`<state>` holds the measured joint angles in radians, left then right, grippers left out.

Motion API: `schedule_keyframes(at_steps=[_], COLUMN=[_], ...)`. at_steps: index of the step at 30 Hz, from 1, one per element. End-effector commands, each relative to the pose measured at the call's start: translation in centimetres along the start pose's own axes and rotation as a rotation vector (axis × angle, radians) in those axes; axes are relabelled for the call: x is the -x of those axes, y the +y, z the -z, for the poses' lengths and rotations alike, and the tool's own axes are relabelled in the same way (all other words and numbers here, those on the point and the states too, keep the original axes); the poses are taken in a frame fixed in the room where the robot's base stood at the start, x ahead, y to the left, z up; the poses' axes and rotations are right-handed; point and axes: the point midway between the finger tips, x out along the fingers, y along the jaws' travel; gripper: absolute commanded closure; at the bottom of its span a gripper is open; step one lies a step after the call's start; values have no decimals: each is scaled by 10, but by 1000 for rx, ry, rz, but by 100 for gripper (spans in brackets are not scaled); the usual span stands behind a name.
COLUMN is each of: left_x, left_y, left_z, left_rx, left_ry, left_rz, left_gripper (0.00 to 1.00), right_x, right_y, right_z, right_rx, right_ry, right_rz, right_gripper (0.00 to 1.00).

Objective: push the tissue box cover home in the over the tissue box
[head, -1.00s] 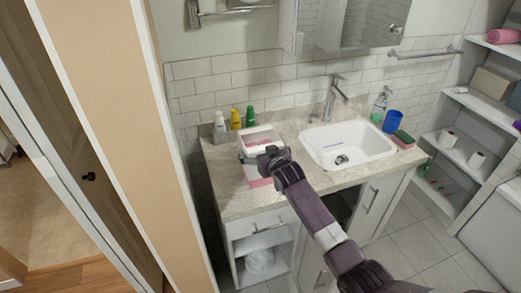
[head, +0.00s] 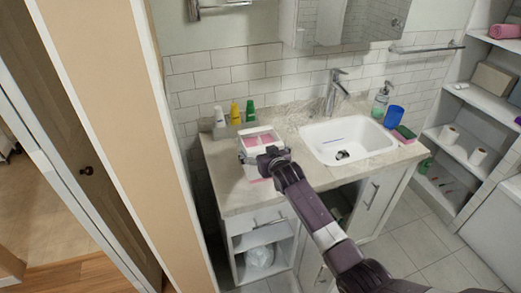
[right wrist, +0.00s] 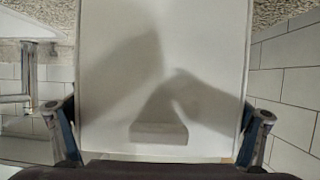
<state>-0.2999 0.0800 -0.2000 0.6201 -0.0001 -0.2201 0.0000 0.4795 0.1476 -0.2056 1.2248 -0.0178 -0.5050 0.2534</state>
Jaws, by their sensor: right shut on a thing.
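The white tissue box cover (head: 250,172) is upright on the counter's left part, around a pink tissue box (head: 259,140). Pink shows inside the cover's open top, and a thin pink strip shows below its lower edge. My right gripper (head: 263,158) reaches in from the lower right and is shut on the cover's near side. In the right wrist view the cover's flat white wall (right wrist: 120,75) fills the space between the two fingers (right wrist: 160,122), with shadows on it. The box is hidden there. My left gripper is not in view.
White, yellow and green bottles (head: 235,113) stand behind the cover by the tiled wall. The sink (head: 350,138) and faucet (head: 335,92) are to the right. A soap dispenser (head: 381,100), blue cup (head: 394,116) and sponge (head: 404,132) stand farther right. The counter's front left (head: 228,195) is clear.

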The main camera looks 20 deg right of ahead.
Motion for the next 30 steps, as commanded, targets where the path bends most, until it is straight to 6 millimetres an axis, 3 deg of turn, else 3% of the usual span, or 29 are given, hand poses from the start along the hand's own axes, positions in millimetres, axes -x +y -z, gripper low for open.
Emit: schedule_keyframes(at_steps=[30], left_x=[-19], left_y=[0], left_z=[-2], left_rx=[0], left_ry=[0], left_rz=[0], left_gripper=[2], right_x=[-10], right_y=[0], right_z=[-24], right_rx=[0], right_ry=[1], right_rz=[0], right_gripper=[36])
